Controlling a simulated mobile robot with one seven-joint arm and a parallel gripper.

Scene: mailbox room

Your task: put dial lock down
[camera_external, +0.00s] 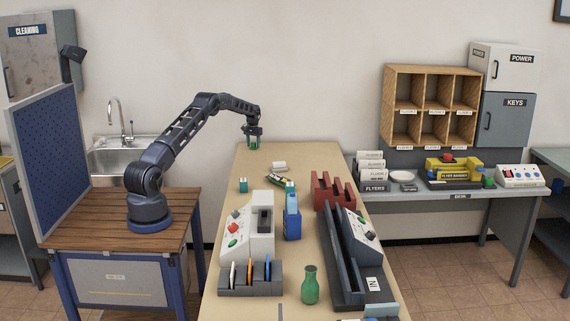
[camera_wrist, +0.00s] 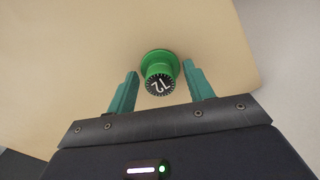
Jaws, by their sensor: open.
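The dial lock (camera_wrist: 158,68) is a round green piece with a black dial marked 12. In the wrist view it rests on the tan tabletop (camera_wrist: 100,40), between and slightly beyond my open gripper fingers (camera_wrist: 160,90). Gaps show between it and both fingers. In the external view my gripper (camera_external: 253,138) is low over the far end of the long tan table. The green dial lock (camera_external: 253,145) shows just under it, small and partly hidden.
Near the gripper on the table lie a white block (camera_external: 279,165) and a small teal item (camera_external: 243,185). A red rack (camera_external: 333,190), a grey machine with buttons (camera_external: 252,225) and a green bottle (camera_external: 310,285) stand nearer the front. The table's far left corner is clear around the lock.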

